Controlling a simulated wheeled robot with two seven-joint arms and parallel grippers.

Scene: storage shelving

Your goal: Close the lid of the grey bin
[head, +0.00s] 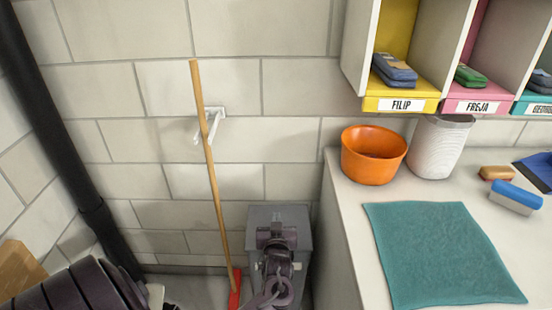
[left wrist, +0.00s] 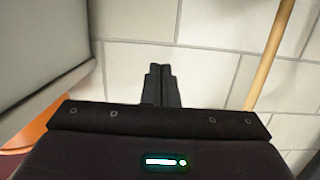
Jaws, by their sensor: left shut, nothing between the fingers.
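The grey bin (head: 303,215) stands on the floor against the wall in the head view, left of the counter. Its flat grey upper panel shows behind my left gripper. I cannot tell from here how far the lid is raised. My left gripper (head: 277,229) is in front of the bin and hides its middle; whether it touches is unclear. In the left wrist view, its two fingers (left wrist: 162,70) are together and empty, pointing at the tiled wall. My right gripper is not in view.
A broom (head: 213,165) leans on the wall just left of the bin. A white counter (head: 345,215) stands close on the right, with an orange bowl (head: 373,155), a white container (head: 440,148) and a teal cloth (head: 440,250). A black pipe (head: 60,130) runs down the left.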

